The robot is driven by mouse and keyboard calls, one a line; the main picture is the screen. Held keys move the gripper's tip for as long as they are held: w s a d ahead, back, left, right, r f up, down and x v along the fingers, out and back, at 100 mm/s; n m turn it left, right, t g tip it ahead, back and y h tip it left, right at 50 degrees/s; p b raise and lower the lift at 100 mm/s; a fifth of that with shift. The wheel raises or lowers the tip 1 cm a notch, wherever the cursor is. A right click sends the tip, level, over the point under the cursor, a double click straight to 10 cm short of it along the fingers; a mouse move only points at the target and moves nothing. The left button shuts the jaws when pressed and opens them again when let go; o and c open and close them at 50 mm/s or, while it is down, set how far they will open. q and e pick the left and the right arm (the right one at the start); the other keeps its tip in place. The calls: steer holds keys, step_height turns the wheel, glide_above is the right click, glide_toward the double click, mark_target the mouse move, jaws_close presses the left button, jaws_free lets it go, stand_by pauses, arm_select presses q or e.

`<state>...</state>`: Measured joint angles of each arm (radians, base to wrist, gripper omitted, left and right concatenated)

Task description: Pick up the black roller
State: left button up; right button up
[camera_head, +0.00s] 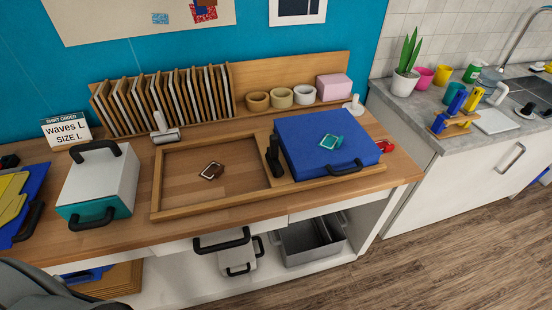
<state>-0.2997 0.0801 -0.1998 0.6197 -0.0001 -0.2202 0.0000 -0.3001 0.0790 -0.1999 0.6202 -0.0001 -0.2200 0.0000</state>
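A small roller tool (166,135) with a white upright handle and a dark grey head stands on the wooden worktop, in front of the row of upright frames. It is the thing most like a black roller, though its exact colour is hard to tell. A second white-handled tool (353,106) stands at the back right of the worktop; its head is too small to make out. A black upright piece (273,156) stands at the left edge of the blue board; I cannot tell what it is.
A wooden frame tray (210,211) holds a small dark-edged piece. A blue board (318,137) lies right of it, and a white-and-teal press (100,183) left. Upright frames (160,97), several tape rolls (280,98) and a pink box (333,87) line the back.

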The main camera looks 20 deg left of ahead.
stand_by(0.3)
arm_select(q)
steer(key=c, duration=0.9)
